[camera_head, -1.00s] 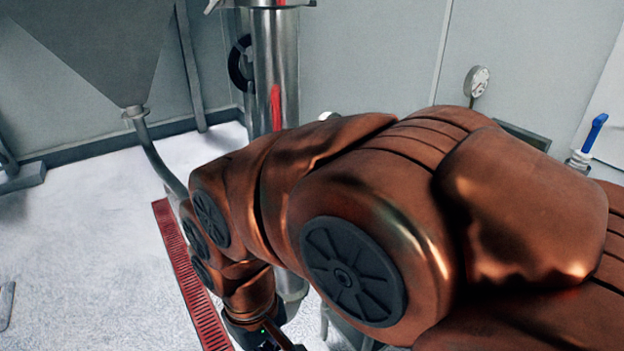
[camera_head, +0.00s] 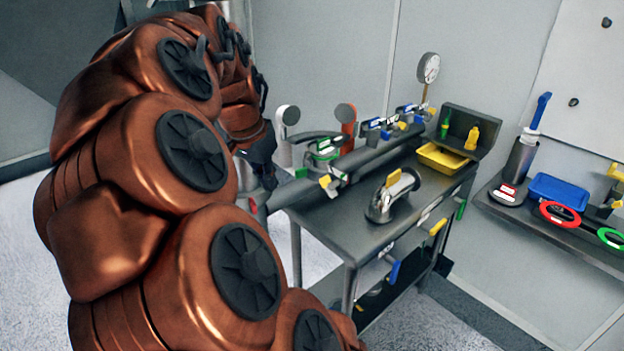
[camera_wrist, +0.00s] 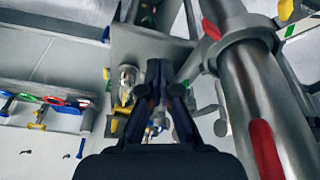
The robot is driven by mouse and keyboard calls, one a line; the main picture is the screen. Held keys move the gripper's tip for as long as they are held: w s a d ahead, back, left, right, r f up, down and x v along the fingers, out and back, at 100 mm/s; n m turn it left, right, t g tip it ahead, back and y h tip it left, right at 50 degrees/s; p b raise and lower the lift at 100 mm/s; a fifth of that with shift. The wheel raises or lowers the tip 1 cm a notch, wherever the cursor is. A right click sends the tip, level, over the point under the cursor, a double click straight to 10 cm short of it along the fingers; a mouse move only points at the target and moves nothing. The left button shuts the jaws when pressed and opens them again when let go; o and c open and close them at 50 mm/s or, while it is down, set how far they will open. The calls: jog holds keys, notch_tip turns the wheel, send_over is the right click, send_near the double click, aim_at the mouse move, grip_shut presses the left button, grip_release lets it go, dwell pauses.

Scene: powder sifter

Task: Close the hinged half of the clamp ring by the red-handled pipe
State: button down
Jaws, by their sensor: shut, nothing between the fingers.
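In the wrist view a steel pipe (camera_wrist: 240,82) with a long red handle (camera_wrist: 265,148) runs down the right side. A steel collar (camera_wrist: 238,38), which looks like the clamp ring, is around it near the top. I cannot tell how the ring's hinged half stands. My gripper (camera_wrist: 164,66) is shut and empty, left of the pipe and apart from it in the picture. In the head view my dark gripper (camera_head: 259,150) is partly hidden at the end of my arm, which covers most of the pipe.
A steel workbench (camera_head: 335,228) with valves and clamps stands right of my arm, with a yellow tray (camera_head: 440,160) at its back. A wall shelf (camera_head: 545,228) holds a blue tray (camera_head: 558,190) and coloured rings. The floor (camera_head: 450,318) at front right is clear.

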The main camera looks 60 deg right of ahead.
aim_at(319, 174)
jog(key=w+d+m, duration=0.1)
jog(key=d+m, duration=0.2)
jog(key=d, duration=0.5)
jog(key=s+d+f+p, duration=0.1)
jog(key=d+f+p, duration=0.3)
jog(key=d+f, duration=0.4)
jog(key=shift+s+f+g+h, duration=0.35)
jog(key=shift+f+g+h, duration=0.05)
jog(key=shift+f, duration=0.2)
jog(key=shift+d, duration=0.15)
